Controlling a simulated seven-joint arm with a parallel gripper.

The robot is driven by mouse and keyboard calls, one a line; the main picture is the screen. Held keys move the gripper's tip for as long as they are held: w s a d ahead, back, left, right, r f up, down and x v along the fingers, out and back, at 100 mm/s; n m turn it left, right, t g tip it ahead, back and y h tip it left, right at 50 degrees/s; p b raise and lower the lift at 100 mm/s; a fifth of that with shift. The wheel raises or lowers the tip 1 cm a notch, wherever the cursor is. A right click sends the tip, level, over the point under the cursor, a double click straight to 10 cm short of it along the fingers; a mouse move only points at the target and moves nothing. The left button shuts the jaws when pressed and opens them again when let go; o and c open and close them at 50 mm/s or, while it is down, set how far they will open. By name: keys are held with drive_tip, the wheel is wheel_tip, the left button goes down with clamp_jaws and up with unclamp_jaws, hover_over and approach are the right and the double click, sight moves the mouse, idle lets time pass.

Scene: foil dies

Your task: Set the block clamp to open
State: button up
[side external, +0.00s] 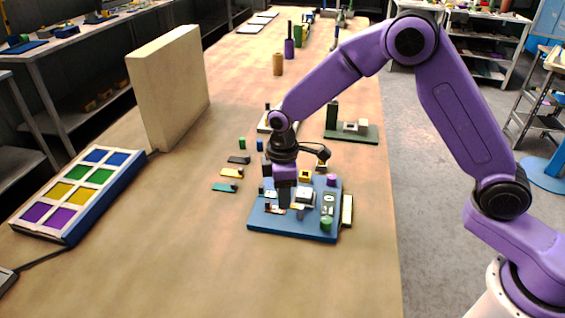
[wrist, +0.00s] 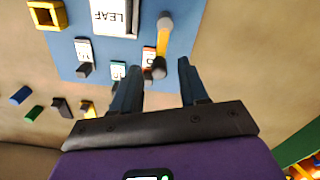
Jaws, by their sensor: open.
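The blue board (side external: 262,226) lies on the table and carries several small fittings. My gripper (side external: 284,203) points down over its left part. In the wrist view my gripper (wrist: 159,67) is open, its two dark fingers apart with nothing clasped. A yellow-orange lever (wrist: 162,45) with a grey end and a dark knob reaches toward the gap between the fingertips. An orange-edged label plate (wrist: 149,55) lies beside it. A white block marked LEAF (wrist: 112,15) sits on the board. I cannot tell which fitting is the block clamp or read its setting.
Two small labelled switches, one grey (wrist: 84,52) and one teal-edged (wrist: 118,71), sit left of the fingers. A yellow square frame (wrist: 47,15) is at the board's corner. A green knob (side external: 326,224) stands at the front right. Bare table lies in front of the board.

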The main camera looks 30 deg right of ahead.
wheel_tip(320, 180, up, 17)
drive_tip(key=shift+f, duration=0.2)
idle(0.6)
drive_tip(key=s+d+f, duration=0.1)
drive_tip(key=s+d, duration=0.4)
drive_tip(key=s, duration=0.5)
drive_tip(key=s+d+f, duration=0.2)
drive_tip(key=s+d, duration=0.3)
drive_tip(key=s, duration=0.6)
drive_tip(key=s+d+f, duration=0.1)
drive_tip(key=s+d, duration=0.5)
drive_tip(key=s, duration=0.4)
drive_tip(key=shift+s+f, duration=0.25)
drive_tip(key=shift+f, duration=0.1)
